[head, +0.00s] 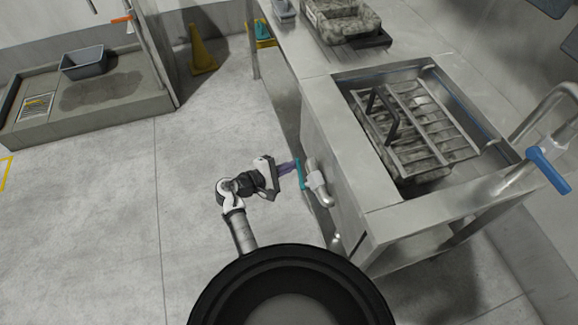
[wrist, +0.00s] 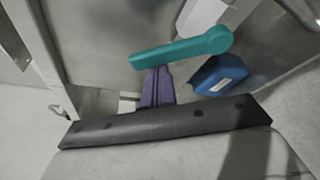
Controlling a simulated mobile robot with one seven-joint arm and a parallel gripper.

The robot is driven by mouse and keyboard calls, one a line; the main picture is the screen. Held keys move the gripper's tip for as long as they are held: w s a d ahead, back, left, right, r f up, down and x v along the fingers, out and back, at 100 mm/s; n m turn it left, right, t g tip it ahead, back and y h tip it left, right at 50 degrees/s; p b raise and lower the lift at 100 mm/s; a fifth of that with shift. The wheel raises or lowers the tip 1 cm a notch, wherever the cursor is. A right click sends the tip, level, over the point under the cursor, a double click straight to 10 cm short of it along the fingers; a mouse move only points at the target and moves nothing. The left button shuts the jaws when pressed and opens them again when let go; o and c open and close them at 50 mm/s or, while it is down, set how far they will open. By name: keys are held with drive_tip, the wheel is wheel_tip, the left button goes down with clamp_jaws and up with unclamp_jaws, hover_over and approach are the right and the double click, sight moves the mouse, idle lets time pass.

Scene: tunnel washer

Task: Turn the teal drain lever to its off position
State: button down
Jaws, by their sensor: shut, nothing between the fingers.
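The teal drain lever (head: 301,175) is on a grey metal pipe valve (head: 317,182) at the left side of the steel wash table. In the wrist view the teal lever (wrist: 180,50) lies nearly level, its rounded pivot end at the right and slightly higher. My gripper (head: 295,167) is shut, with its purple fingers right beside the lever. In the wrist view the purple fingertips (wrist: 157,72) reach the underside of the lever's left part in the picture. I cannot tell whether they touch it. Nothing shows between the fingers.
A blue object (wrist: 222,75) sits right of my fingers. The steel table (head: 345,195) holds a basin with a rack (head: 430,120). A blue-handled tap (head: 547,170) is at the right. A yellow cone (head: 201,52) stands behind. Floor to the left is clear.

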drive_tip(key=shift+s+d+r, duration=0.1)
drive_tip(key=shift+s, duration=0.05)
drive_tip(key=s+m+b, duration=0.1)
drive_tip(key=s+r+m+t+b, duration=0.1)
drive_tip(key=m, duration=0.1)
drive_tip(key=s+d+r+m+h+b, duration=0.1)
drive_tip(key=m+b, duration=0.1)
drive_tip(key=shift+t, duration=0.4)
drive_tip(key=shift+s, duration=0.1)
idle(0.6)
